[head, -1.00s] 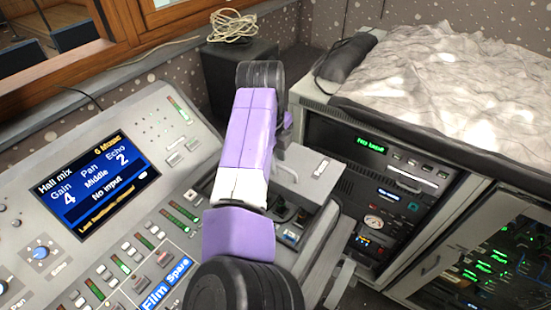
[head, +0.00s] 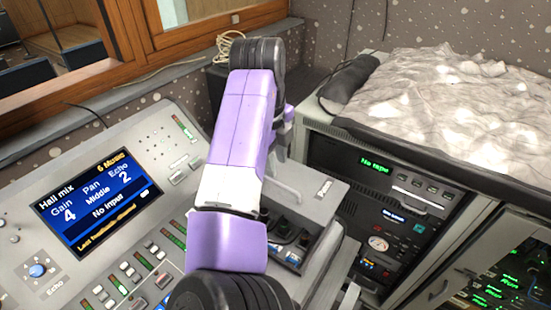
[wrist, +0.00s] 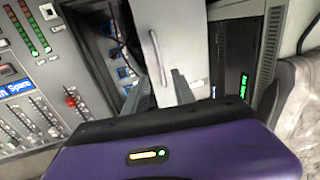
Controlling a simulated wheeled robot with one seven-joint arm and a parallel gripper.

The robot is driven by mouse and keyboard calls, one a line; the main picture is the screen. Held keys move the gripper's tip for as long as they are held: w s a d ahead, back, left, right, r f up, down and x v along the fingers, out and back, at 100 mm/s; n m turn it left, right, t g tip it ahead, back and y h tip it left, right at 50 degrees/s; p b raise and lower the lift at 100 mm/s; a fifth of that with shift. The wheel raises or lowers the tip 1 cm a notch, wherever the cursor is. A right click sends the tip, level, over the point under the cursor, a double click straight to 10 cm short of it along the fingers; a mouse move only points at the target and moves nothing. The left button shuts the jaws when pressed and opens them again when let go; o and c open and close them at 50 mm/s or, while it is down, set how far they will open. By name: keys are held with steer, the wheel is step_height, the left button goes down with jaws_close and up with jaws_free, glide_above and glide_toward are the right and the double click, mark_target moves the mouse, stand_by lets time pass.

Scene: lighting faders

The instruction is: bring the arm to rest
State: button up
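My purple and white arm (head: 240,125) reaches up and away over the right part of the mixing console in the head view, with its dark elbow joint at the top. My gripper is not clearly visible there. In the wrist view my gripper (wrist: 160,86) has its two grey fingers apart, with nothing seen held between them. A pale grey lidded box (wrist: 172,45) lies beyond the fingers; whether they touch it cannot be told.
An equipment rack (head: 385,205) showing "No tape" stands to the right, with a crumpled grey cover (head: 460,100) on top. A wooden window frame (head: 135,45) runs along the back left. A red-capped fader (wrist: 71,101) shows on the console in the wrist view.

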steer(key=w+d+r+n+t, duration=0.4)
steer(key=w+r+n+t, duration=0.25)
steer(key=w, duration=0.35)
steer(key=d+n+t+h, duration=0.3)
steer(key=d+n+t, duration=0.3)
steer(key=d, duration=0.2)
steer(key=s+d+f+n+y, duration=0.1)
steer(key=s+f+n, duration=0.3)
steer(key=s, duration=1.4)
steer(key=s+d+f+n+y, duration=0.2)
steer(key=s+f+n, duration=0.2)
steer(key=s, duration=1.5)
steer(key=s+d+f+n+y, duration=0.1)
steer(key=s+f+n, duration=0.4)
steer(key=s, duration=1.3)
steer(key=shift+s+d+f, duration=0.2)
steer(key=shift+s+f, duration=0.2)
steer(key=shift+f, duration=0.5)
